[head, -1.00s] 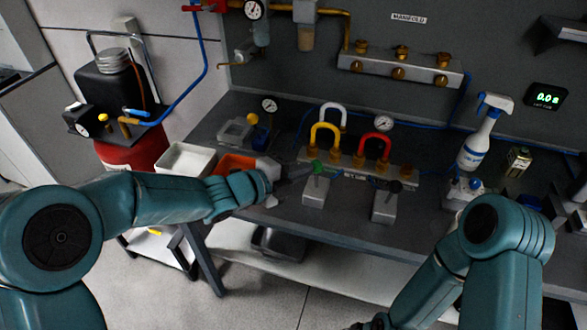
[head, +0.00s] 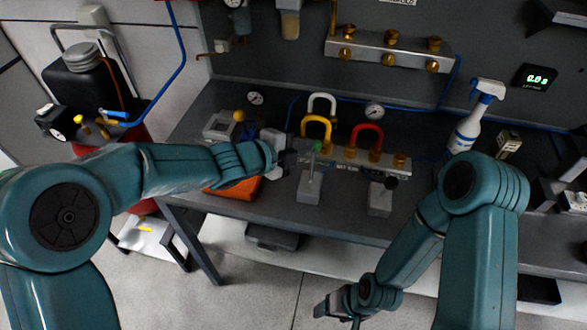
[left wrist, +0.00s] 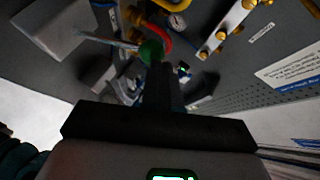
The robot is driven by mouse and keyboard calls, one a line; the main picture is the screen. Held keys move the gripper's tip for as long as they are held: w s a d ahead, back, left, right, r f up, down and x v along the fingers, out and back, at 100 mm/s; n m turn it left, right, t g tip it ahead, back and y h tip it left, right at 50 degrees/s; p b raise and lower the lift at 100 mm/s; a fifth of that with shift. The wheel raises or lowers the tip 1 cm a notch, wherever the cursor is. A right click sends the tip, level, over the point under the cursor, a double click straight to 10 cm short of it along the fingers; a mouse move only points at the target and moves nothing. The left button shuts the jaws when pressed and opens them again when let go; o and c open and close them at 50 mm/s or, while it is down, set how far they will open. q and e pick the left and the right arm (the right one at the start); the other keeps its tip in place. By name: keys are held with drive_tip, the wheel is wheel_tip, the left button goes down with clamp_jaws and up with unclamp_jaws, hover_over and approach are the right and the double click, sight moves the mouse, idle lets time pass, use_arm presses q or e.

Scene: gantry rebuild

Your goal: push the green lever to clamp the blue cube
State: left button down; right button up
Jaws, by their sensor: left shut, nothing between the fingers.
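The green lever knob (head: 317,147) stands on a thin stem above a grey block (head: 310,190) near the bench's front. My left gripper (head: 303,150) is shut and empty, its tips at the knob's left side. In the left wrist view, the green knob (left wrist: 151,51) shows right at the tips of my left fingers (left wrist: 158,72); I cannot tell whether they touch. I cannot make out the blue cube in either view. My right gripper (head: 336,308) hangs low in front of the bench, away from the lever; its jaw state is unclear.
A second grey block with a black knob (head: 390,183) stands to the right. Behind are a yellow hoop (head: 317,122), a red hoop (head: 367,130), a white hoop (head: 322,99) and a gauge (head: 374,111). An orange tray (head: 232,190) lies under my left arm. A spray bottle (head: 473,120) stands right.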

use_arm(q)
drive_tip(key=shift+w+d, duration=0.2)
drive_tip(key=shift+w, duration=0.5)
use_arm(e)
drive_tip(key=shift+w+d+r, duration=0.1)
drive_tip(key=shift+w+d, duration=0.1)
drive_tip(key=shift+w, duration=0.1)
use_arm(q)
drive_tip(key=shift+w+f, duration=0.1)
drive_tip(key=shift+w, duration=0.05)
use_arm(e)
drive_tip(key=shift+d, duration=0.1)
use_arm(q)
drive_tip(key=shift+r+p, duration=0.8)
drive_tip(key=shift+r, duration=0.15)
use_arm(e)
drive_tip(key=shift+r, duration=0.75)
use_arm(q)
drive_tip(key=shift+r, duration=0.1)
